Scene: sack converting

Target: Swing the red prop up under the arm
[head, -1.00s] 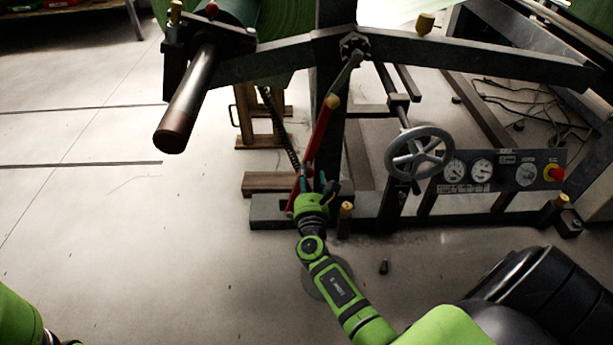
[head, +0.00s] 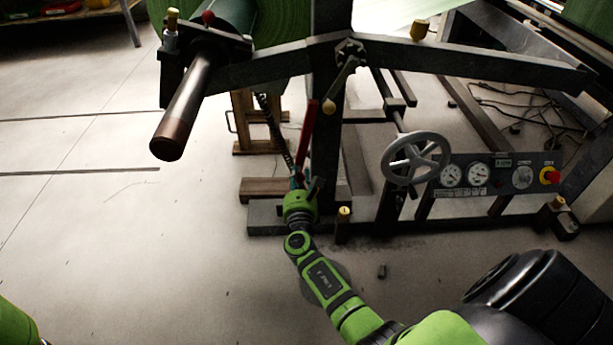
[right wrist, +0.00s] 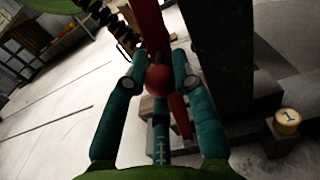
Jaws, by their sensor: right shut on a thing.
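The red prop (head: 307,128) is a slim red bar beside the dark upright of the stand, nearly upright and leaning slightly right at its top. Its top end is below the dark grey arm (head: 262,69); I cannot tell whether they are in line in depth. My right gripper (head: 299,183) is at the prop's lower part and hides its lower end. In the right wrist view, the teal fingers (right wrist: 157,82) are closed around the prop at a red ball-shaped knob (right wrist: 160,79). My left gripper is out of view; only green arm shows bottom left.
A crank with a yellow knob (head: 329,107) hangs just right of the prop's top. A coiled dark hose (head: 273,128) runs to its left. A handwheel (head: 415,158) and gauge panel (head: 497,174) stand right. A brown-ended shaft (head: 181,115) juts out left. The left floor is clear.

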